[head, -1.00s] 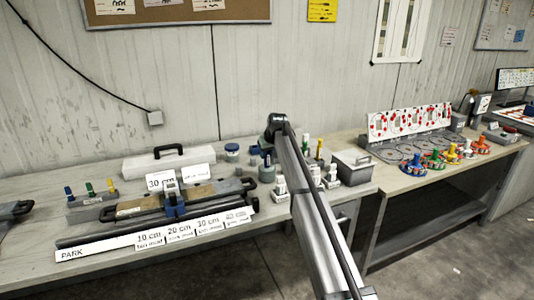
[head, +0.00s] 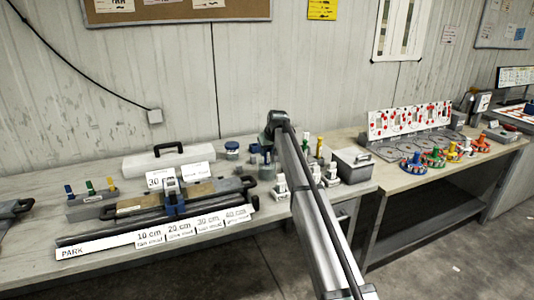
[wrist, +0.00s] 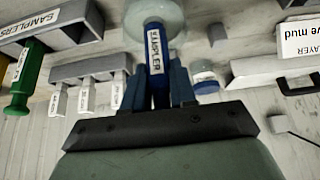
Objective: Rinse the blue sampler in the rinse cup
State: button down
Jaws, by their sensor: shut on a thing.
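My gripper (wrist: 156,88) is shut on the blue sampler (wrist: 154,50) in the wrist view, with a finger on each side of its shaft. The sampler's white label faces the camera. Its far end meets a pale, round, cup-like thing (wrist: 155,14) at the top edge, which looks like the rinse cup. I cannot tell how deep the sampler is in it.
A green sampler (wrist: 27,80) stands in the sampler rack (wrist: 48,22). White labelled pieces (wrist: 88,97) sit in a grey rack beside the gripper. A blue-lidded jar (wrist: 204,77) is close on the other side; a grey box (head: 352,165) stands right of my arm.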

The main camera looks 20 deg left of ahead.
jog(key=shift+r, duration=0.15)
jog(key=shift+r, duration=4.2)
